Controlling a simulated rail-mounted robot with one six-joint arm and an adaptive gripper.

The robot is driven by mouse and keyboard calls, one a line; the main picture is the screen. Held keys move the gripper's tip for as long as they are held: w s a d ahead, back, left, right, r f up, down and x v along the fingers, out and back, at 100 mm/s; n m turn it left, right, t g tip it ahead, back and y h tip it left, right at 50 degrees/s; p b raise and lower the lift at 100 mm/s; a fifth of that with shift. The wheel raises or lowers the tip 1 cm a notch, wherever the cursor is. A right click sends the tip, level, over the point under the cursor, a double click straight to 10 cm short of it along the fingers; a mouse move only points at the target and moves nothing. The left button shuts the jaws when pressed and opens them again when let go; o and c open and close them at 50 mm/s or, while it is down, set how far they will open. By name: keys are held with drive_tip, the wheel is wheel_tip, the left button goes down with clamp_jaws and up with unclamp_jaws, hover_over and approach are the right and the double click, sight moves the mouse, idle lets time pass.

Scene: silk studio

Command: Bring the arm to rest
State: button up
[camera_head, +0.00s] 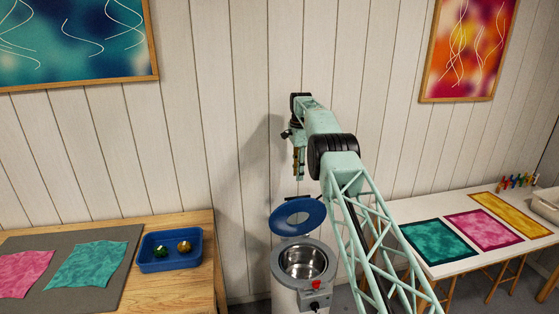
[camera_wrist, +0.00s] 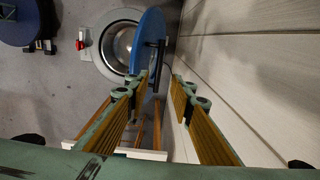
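My mint-green arm (camera_head: 350,190) reaches up and forward, with its wrist near the wall. My gripper (camera_head: 298,178) hangs down from the wrist in the head view, above and behind the steamer's raised lid. In the wrist view its two gold-padded fingers (camera_wrist: 160,84) stand apart with a clear gap and nothing between them. It touches nothing that I can see.
A white steamer pot (camera_head: 303,264) stands below with its blue lid (camera_head: 297,216) open. A wooden table (camera_head: 180,292) at left holds a blue tray (camera_head: 170,265) and cloths. A white table (camera_head: 400,212) at right holds several cloths. The panelled wall (camera_head: 240,130) is close behind.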

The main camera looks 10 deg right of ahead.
drive_tip(key=s+a+r+n+b, duration=0.15)
drive_tip(key=s+r, duration=0.35)
drive_tip(key=r, duration=0.6)
drive_tip(key=s+r+n+b, duration=0.1)
drive_tip(key=s+r+n, duration=0.3)
drive_tip(key=r, duration=0.6)
drive_tip(key=s+a+r+n+t+b, duration=0.1)
drive_tip(key=s+r+n+b, duration=0.1)
drive_tip(key=s+r, duration=0.75)
drive_tip(key=s+a+r+n+t+b, duration=0.1)
drive_tip(key=s+r, duration=0.3)
drive_tip(key=s, duration=1.1)
drive_tip(key=s+f+n+b, duration=0.1)
drive_tip(key=s+n+b, duration=0.3)
drive_tip(key=s, duration=2.4)
drive_tip(key=s+f+n, duration=0.1)
drive_tip(key=s+f, duration=0.3)
drive_tip(key=s, duration=0.4)
drive_tip(key=s+f+n+t, duration=0.1)
drive_tip(key=s+f+n, duration=0.1)
drive_tip(key=s+f, duration=0.3)
drive_tip(key=s+a+f+n+b, duration=0.1)
drive_tip(key=s+f, duration=0.3)
drive_tip(key=s, duration=0.8)
drive_tip(key=shift+s+f+n+t, duration=0.25)
drive_tip(key=shift+f+n+t, duration=0.1)
drive_tip(key=shift+t, duration=0.05)
drive_tip(key=shift+a, duration=0.1)
